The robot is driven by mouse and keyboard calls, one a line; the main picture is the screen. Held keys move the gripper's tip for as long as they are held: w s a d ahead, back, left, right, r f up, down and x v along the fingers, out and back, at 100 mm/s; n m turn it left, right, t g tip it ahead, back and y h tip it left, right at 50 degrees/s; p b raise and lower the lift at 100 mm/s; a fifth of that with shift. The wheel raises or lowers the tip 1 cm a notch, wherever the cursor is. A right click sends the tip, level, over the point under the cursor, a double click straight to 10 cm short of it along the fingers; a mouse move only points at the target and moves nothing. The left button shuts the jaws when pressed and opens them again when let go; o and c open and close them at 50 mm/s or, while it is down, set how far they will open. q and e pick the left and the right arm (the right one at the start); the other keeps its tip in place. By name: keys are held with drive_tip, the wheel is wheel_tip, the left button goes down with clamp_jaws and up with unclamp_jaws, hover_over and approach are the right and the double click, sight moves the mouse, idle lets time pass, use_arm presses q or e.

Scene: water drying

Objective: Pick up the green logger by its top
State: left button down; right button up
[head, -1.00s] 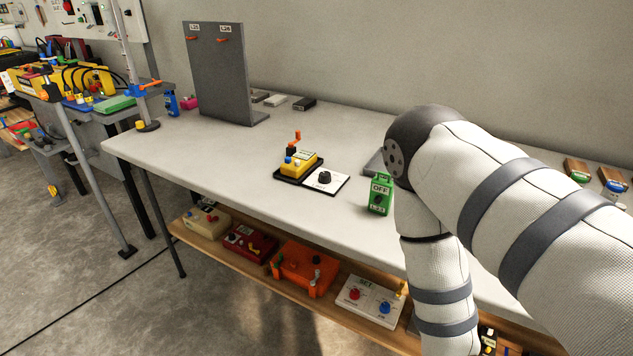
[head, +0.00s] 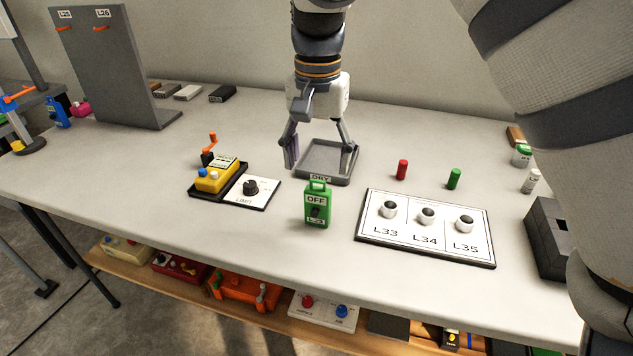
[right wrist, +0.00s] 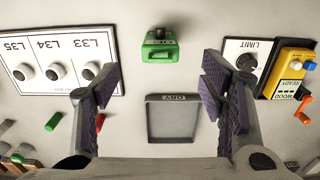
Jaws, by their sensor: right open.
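The green logger (head: 317,206) stands upright on the table, with a handle on top and labels reading OFF and L23. In the right wrist view the logger (right wrist: 160,47) shows from above, beyond the fingertips and between them. My right gripper (head: 319,158) is open and empty, pointing down over the grey DRY tray (head: 327,181), behind the logger. In the right wrist view its two fingers (right wrist: 160,78) are wide apart and touch nothing. My left gripper is not in view.
A yellow device (head: 216,178) and a white LIMIT panel (head: 258,199) lie left of the logger. A white panel (head: 400,235) with L33, L34 and L35 knobs lies to its right. Red (head: 402,169) and green (head: 454,179) cylinders stand behind that panel. The table directly before the logger is clear.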

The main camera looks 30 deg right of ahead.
sight(318, 205)
drive_tip(key=f, duration=1.2)
drive_tip(key=shift+w+d+b, duration=0.15)
drive_tip(key=shift+w+b, duration=0.05)
drive_tip(key=shift+b, duration=0.15)
drive_tip(key=shift+c, duration=0.6)
drive_tip(key=c, duration=1.2)
